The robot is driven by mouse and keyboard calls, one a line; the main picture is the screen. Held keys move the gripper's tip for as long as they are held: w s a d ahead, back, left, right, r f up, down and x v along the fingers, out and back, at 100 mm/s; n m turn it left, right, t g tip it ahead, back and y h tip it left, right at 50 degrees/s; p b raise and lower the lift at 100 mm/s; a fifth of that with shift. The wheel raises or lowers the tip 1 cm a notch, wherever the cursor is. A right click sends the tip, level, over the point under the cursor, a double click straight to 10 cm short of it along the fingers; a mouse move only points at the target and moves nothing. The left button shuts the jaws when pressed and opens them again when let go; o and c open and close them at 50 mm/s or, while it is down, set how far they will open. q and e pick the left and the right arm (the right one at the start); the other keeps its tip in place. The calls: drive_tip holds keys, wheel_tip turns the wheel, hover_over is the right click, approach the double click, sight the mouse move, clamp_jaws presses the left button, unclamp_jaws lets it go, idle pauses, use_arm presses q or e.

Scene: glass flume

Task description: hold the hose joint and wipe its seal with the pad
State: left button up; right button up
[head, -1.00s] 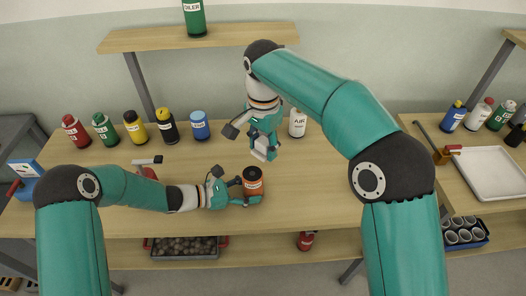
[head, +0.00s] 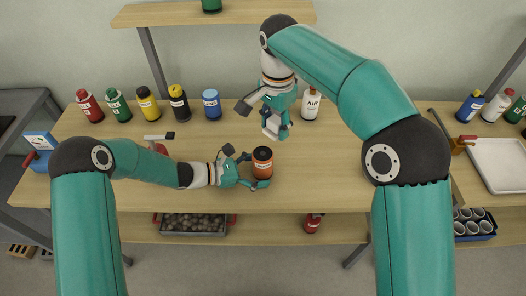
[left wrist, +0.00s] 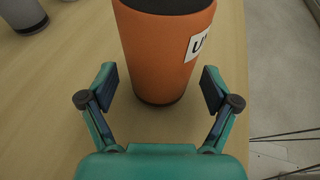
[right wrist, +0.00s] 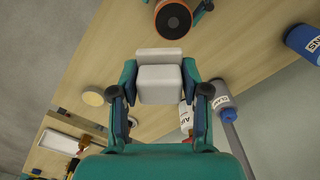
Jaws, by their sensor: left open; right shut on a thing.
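The hose joint looks like an orange cylinder (head: 263,165) with a dark top and a white label, upright on the bench. It also shows in the left wrist view (left wrist: 165,50) and at the top of the right wrist view (right wrist: 172,20). My left gripper (left wrist: 160,80) is open, with one finger on each side of the orange cylinder's near side and gaps still visible. My right gripper (right wrist: 159,76) is shut on the pad, a white block (right wrist: 160,88). In the head view the pad (head: 271,128) is behind the cylinder, apart from it. The seal cannot be made out clearly.
The wooden bench (head: 330,175) is clear right of the cylinder. A white AIR bottle (head: 311,105) stands close to my right gripper. Several coloured bottles, including a blue one (head: 212,106), line the back left. A white tray (head: 500,160) lies at right.

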use_arm(q)
drive_tip(key=v, duration=1.1)
drive_tip(key=shift+a, duration=0.15)
drive_tip(key=shift+s+a+r, duration=0.1)
drive_tip(key=shift+s+a, duration=0.05)
drive_tip(key=shift+a, duration=0.15)
drive_tip(key=shift+s, duration=0.1)
